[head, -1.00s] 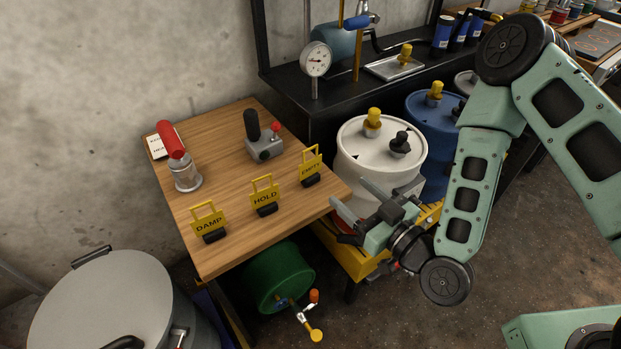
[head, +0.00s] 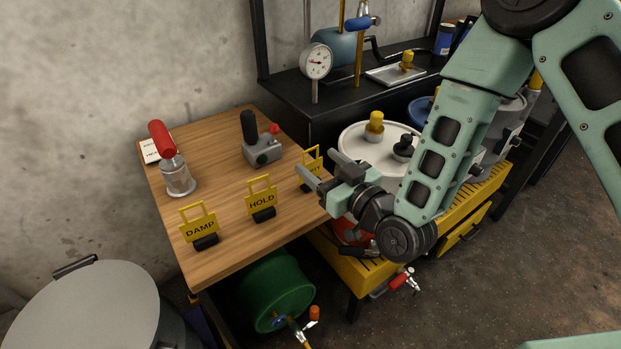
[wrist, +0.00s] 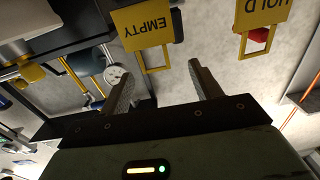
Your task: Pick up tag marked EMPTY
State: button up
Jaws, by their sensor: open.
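The yellow EMPTY tag (head: 313,160) stands in a black base near the right edge of the wooden table (head: 222,145). My gripper (head: 318,169) is open and empty in front of it, and partly covers it in the head view. In the wrist view the EMPTY tag (wrist: 147,30) appears upside down, beyond and above the gap between the open fingers (wrist: 160,88), apart from them. The HOLD tag (head: 261,198) and the DAMP tag (head: 199,228) stand in black bases to its left. HOLD also shows in the wrist view (wrist: 262,15), right of EMPTY.
A white drum (head: 362,152) with fittings stands right of the table. A green drum (head: 277,290) lies below. A large grey-lidded drum (head: 85,315) is at lower left.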

jog(key=x, duration=0.6)
jog(key=shift+w+r+p, duration=0.2)
jog(key=shift+w+p, duration=0.15)
jog(key=shift+w, duration=0.1)
jog(key=c, duration=1.3)
jog(key=shift+c, duration=0.2)
jog(key=shift+r, duration=0.15)
